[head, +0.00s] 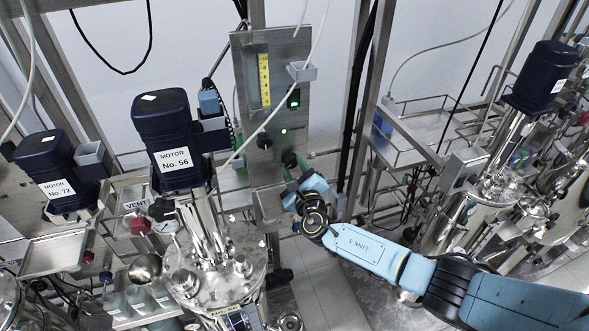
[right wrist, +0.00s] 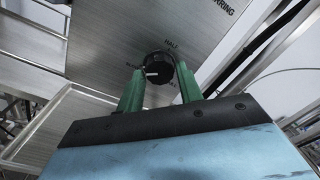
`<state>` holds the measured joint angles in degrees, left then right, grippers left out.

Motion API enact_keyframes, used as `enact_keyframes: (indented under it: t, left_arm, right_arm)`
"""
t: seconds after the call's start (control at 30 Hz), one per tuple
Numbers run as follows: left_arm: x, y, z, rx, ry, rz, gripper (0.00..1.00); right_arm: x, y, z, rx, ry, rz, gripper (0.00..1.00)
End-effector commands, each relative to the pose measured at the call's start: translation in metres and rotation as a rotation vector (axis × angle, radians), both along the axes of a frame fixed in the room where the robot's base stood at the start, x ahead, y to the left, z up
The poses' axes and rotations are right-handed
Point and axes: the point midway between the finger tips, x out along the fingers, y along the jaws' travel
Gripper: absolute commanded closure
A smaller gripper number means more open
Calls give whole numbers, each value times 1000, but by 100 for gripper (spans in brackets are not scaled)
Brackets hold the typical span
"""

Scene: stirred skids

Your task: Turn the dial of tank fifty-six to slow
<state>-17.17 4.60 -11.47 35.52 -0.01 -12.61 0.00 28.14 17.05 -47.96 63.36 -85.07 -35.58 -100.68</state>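Tank fifty-six (head: 215,265) is a steel vessel in the head view, under a dark blue motor (head: 180,140) labelled "MOTOR No. 56". A steel panel (head: 243,75) stands behind it, with a black dial (head: 264,140) low on its face. In the right wrist view the dial (right wrist: 158,67) has a white mark pointing left; "HALF" is printed above it. My right gripper (head: 288,160) has green fingers, open just in front of the dial. In the right wrist view its fingertips (right wrist: 160,75) lie either side of the dial; contact is unclear. My left gripper is not in view.
A yellow scale (head: 264,80) and lit green indicators are on the panel. A small grey box (head: 301,71) and a pale hose cross near its right edge. Motor No. 72 (head: 50,170) stands left, another tank (head: 497,185) right. Steel posts and rails surround the arm.

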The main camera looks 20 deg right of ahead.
Motion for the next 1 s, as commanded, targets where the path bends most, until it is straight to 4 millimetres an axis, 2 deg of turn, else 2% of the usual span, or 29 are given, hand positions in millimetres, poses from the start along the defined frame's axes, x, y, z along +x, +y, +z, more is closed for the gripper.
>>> enact_keyframes:
  t: [0.03, 0.13, 0.4, 0.53, 0.67, 1.0]
  left_arm:
    - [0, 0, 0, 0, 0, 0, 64]
    - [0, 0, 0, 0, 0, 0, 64]
    - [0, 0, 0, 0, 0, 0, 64]
    - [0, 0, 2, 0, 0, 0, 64]
    - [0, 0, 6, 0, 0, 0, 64]
    - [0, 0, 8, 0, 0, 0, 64]
  right_arm:
    - [0, 0, 0, 0, -1, -1, 57]
    - [0, 0, 0, 1, -1, -1, 45]
    - [-1, 0, 0, 2, 0, 0, 45]
    - [-8, 0, 0, 2, 0, 0, 45]
    - [-26, -1, -1, 3, 2, 1, 45]
    - [-98, -1, -6, 2, 3, 2, 45]
